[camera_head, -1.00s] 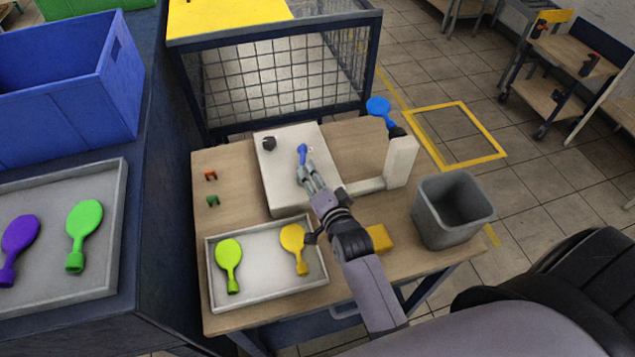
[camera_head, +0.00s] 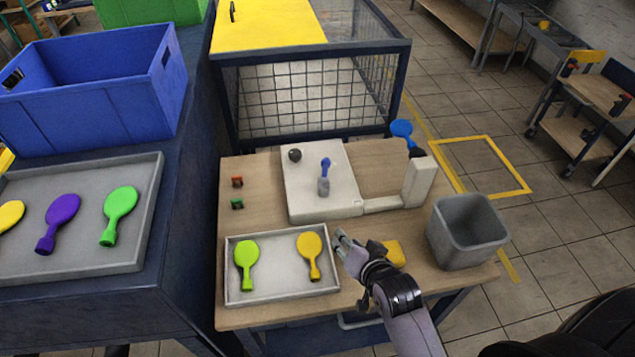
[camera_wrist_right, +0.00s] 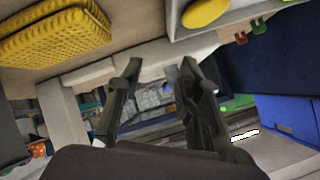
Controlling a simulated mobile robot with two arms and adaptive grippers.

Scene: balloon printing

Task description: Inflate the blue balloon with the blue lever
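The blue balloon (camera_head: 402,129) is at the top of the white machine's right-hand post, at the table's far right corner. It looks round and flat-sided. The blue lever (camera_head: 325,168) stands up from a grey base on the white machine (camera_head: 304,198), with nothing touching it. My right gripper (camera_head: 345,242) is empty, in front of the machine and right of the yellow balloon in the small tray. In the right wrist view its two fingers (camera_wrist_right: 160,72) are apart. My left gripper is in neither view.
A small tray (camera_head: 284,296) holds a lime balloon (camera_head: 246,262) and a yellow balloon (camera_head: 310,254). A yellow sponge-like block (camera_head: 395,252) lies beside my right gripper. A grey bin (camera_head: 468,232) is at the table's right edge. Red and green clips (camera_head: 237,182) lie left of the machine.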

